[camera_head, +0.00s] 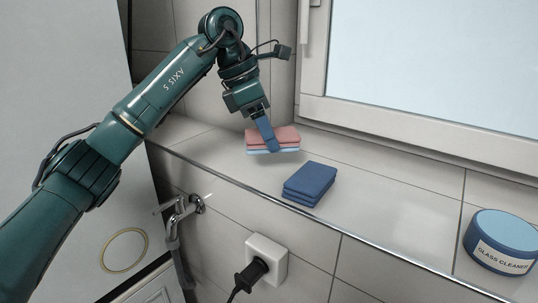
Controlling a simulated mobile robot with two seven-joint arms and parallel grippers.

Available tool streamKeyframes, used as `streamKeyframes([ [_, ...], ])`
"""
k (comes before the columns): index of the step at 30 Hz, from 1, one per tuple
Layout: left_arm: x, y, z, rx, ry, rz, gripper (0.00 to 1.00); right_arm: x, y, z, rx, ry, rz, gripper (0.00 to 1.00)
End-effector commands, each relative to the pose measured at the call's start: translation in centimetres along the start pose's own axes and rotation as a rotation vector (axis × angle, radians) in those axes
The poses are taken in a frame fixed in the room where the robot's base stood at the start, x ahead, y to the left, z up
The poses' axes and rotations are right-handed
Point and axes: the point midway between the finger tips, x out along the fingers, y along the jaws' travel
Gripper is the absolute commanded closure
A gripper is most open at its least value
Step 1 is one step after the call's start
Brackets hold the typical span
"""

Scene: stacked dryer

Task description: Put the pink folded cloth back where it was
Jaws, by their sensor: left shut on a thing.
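The pink folded cloth (287,134) is at the back of the tiled ledge, close to the window corner. A light blue folded layer (288,151) shows directly under it; I cannot tell whether the two touch. My left gripper (268,137) comes down from above and is shut on the pink cloth. Its blue finger crosses the front of the pink cloth and overlaps the light blue layer, hiding part of both. My right gripper is not in view.
A dark blue folded stack (310,181) lies on the ledge (390,213), in front and to the right. A round glass cleaner tin (501,243) stands at the far right. The ledge between them is clear. A tap (180,207) and a plugged socket (267,262) are below.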

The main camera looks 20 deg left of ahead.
Motion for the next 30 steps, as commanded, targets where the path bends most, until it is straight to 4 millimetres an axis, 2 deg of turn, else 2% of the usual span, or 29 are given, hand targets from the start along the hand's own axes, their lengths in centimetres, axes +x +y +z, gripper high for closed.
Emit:
streamKeyframes([
  [12, 4.6, 0.0, -1.9, 0.002, 0.0, 0.001, 0.63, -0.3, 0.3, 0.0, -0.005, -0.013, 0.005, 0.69],
  [20, 5.0, 0.0, -2.1, 0.002, -0.001, 0.003, 0.63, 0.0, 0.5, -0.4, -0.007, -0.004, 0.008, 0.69],
  [21, 5.0, 0.0, -2.1, 0.002, -0.001, 0.002, 0.41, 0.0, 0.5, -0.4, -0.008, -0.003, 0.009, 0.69],
  [28, 5.0, 0.0, -2.1, 0.002, -0.001, 0.002, 0.23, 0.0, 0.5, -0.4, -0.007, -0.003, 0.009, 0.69],
  [30, 4.9, 0.0, -2.1, 0.002, -0.001, 0.003, 0.23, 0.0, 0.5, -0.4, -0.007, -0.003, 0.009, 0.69],
])
